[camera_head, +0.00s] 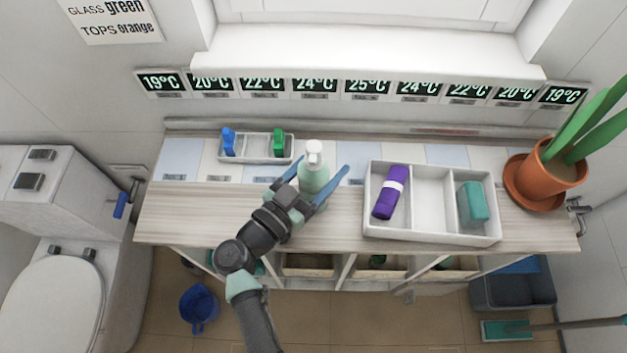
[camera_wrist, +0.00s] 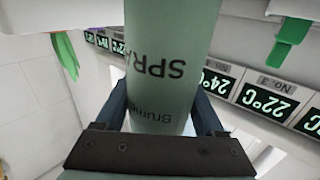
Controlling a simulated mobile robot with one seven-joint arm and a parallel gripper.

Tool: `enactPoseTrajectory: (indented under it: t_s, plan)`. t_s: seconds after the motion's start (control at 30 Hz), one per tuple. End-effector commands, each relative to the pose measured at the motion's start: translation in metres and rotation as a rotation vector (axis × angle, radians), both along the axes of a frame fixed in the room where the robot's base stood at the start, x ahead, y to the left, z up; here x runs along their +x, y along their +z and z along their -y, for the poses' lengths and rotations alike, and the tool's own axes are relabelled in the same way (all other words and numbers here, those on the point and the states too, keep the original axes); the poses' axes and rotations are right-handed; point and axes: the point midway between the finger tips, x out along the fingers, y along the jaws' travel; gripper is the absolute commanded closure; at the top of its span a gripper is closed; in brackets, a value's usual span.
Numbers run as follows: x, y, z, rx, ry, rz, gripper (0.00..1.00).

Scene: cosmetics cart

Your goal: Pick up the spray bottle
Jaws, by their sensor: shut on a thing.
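The spray bottle (camera_head: 314,178) is pale green with a white pump top and is near the middle of the counter in the head view. In the wrist view the spray bottle (camera_wrist: 172,60) fills the middle, with "SPRA" lettering upside down on its side. My gripper (camera_head: 322,184) has its blue fingers on either side of the bottle and is shut on it. In the wrist view my gripper (camera_wrist: 165,120) holds the bottle's body between both fingers. I cannot tell whether the bottle's base touches the counter.
A white divided tray (camera_head: 432,228) with a purple roll (camera_head: 389,192) and a teal block (camera_head: 472,202) is right of the bottle. A small white tray (camera_head: 257,148) with blue and green items is behind left. A potted plant (camera_head: 545,172) stands at the right end. Counter (camera_head: 180,215) front left is clear.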

Motion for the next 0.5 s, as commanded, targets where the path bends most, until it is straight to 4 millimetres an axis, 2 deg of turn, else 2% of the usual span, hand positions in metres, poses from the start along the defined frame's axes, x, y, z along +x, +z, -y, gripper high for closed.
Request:
enactPoseTrajectory:
  t_s: [0.03,0.13,0.17,0.5]
  plan:
    - [-0.0002,-0.0002,0.0,0.0,0.0,0.0,0.79]
    - [-0.0003,-0.0002,-0.0001,0.001,0.0,-0.001,0.97]
    - [-0.0003,-0.0002,-0.0001,0.001,0.0,-0.001,1.0]
    - [0.0003,0.0034,-0.0003,0.0,0.0,0.004,1.0]
